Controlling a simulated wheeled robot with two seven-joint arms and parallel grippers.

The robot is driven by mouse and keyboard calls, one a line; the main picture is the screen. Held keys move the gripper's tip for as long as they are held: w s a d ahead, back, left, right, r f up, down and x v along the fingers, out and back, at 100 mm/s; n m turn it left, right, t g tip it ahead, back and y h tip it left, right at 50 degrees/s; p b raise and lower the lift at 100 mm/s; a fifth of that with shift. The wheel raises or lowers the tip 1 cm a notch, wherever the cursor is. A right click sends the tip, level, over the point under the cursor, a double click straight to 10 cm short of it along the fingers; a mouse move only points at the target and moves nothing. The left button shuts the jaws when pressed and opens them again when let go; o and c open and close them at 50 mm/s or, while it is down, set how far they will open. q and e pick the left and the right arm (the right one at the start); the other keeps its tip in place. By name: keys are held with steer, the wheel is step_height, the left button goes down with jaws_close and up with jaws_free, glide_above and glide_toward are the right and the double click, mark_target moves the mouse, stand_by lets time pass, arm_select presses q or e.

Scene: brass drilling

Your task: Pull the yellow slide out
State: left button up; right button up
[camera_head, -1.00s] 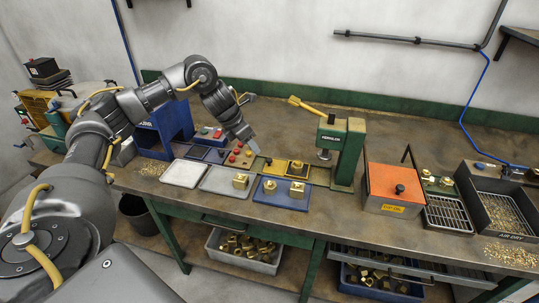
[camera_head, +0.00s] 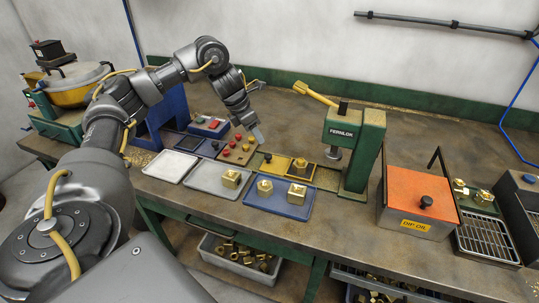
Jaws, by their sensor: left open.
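The yellow slide (camera_head: 266,166) lies flat on the bench, left of the green press (camera_head: 357,150). A small black knob (camera_head: 268,157) stands up on it. A dark-framed nest with a brass block (camera_head: 301,165) sits at its right, towards the press. My left gripper (camera_head: 258,136) points down just behind and left of the knob, apart from it as far as I can see. It is open and holds nothing visible; the gap between its fingers is hard to make out. My right gripper is not in view.
A blue tray (camera_head: 252,202) with brass blocks and two grey trays, one bearing a brass block, lie in front. A panel with red buttons (camera_head: 238,150) is left of the slide. An orange-lidded dip oil box (camera_head: 421,190) stands right. The bench behind the press is clear.

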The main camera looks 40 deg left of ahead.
mark_target(268, 155)
arm_select(q)
steer(key=b+x, duration=0.2)
steer(key=x, duration=0.6)
steer(key=shift+s, duration=0.15)
steer(key=shift+f, duration=0.3)
steer(key=shift+x, duration=0.95)
steer(key=shift+r, duration=0.1)
jaws_close()
